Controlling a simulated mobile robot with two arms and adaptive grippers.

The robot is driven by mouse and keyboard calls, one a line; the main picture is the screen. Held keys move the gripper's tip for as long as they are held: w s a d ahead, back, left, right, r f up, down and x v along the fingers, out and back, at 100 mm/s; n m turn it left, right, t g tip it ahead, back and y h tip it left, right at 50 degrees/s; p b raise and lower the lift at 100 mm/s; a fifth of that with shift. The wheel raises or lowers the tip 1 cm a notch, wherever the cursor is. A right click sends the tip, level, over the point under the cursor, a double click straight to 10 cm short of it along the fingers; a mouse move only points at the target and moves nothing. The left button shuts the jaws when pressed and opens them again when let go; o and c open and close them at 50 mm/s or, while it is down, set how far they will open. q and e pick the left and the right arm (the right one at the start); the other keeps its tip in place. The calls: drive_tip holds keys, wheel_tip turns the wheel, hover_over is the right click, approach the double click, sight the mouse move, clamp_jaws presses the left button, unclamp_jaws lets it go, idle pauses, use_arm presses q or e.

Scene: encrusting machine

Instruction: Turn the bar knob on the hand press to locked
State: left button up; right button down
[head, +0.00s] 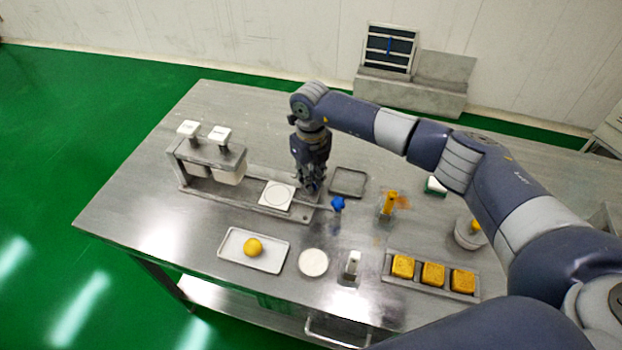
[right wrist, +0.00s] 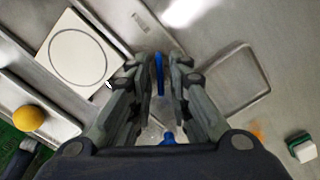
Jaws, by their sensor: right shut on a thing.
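The hand press (head: 222,187) is a long metal frame on the left of the table, with a square white plate (head: 277,195) on its bed. The plate also shows in the right wrist view (right wrist: 72,53). A thin lever with a blue ball end (head: 338,204) reaches out to the right. The bar knob (right wrist: 159,75) is a narrow blue bar between my fingertips in the right wrist view; the gripper hides it in the head view. My right gripper (head: 313,186) points down at the press's right end and is shut on the bar knob. My left gripper is not in view.
A white tray (head: 233,257) with a yellow ball (head: 253,246) and a round white disc (head: 313,262) lie in front. A shallow grey tray (head: 348,182) is right of the gripper. A rack (head: 386,277) of yellow blocks (head: 433,273) stands at front right.

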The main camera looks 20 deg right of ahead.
drive_tip(key=m, duration=0.5)
drive_tip(key=shift+b, duration=0.4)
drive_tip(key=m, duration=0.5)
drive_tip(key=shift+m, duration=0.3)
drive_tip(key=c, duration=1.4)
unclamp_jaws()
